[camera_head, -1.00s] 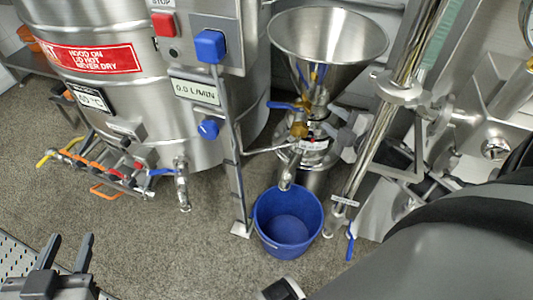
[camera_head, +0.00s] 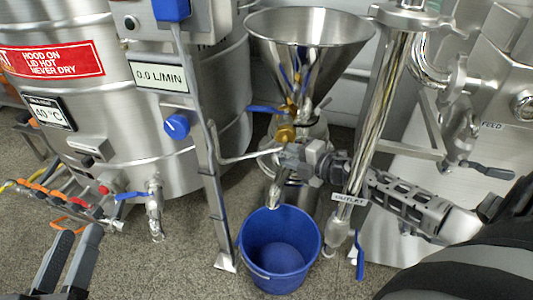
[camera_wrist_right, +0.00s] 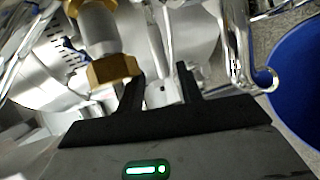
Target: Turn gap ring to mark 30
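The mill stands below a steel funnel (camera_head: 308,50). Its gap ring is mostly hidden behind my right gripper (camera_head: 312,158) in the head view, and I cannot read its marks. A grey block-like part (camera_head: 318,150) shows at the gripper's tip. In the right wrist view, my right gripper (camera_wrist_right: 161,85) has its two dark fingers apart, with a pale metal part (camera_wrist_right: 161,92) between them. I cannot tell whether they press on it. A brass fitting (camera_wrist_right: 112,70) is close beside the left finger. My left gripper (camera_head: 68,262) is open and empty at the lower left.
A blue bucket (camera_head: 280,250) stands on the floor below the mill's spout. A steel pipe labelled OUTLET (camera_head: 350,198) rises right of the mill. A steel tank (camera_head: 60,90) with valves fills the left. A thin post (camera_head: 212,180) stands between tank and mill.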

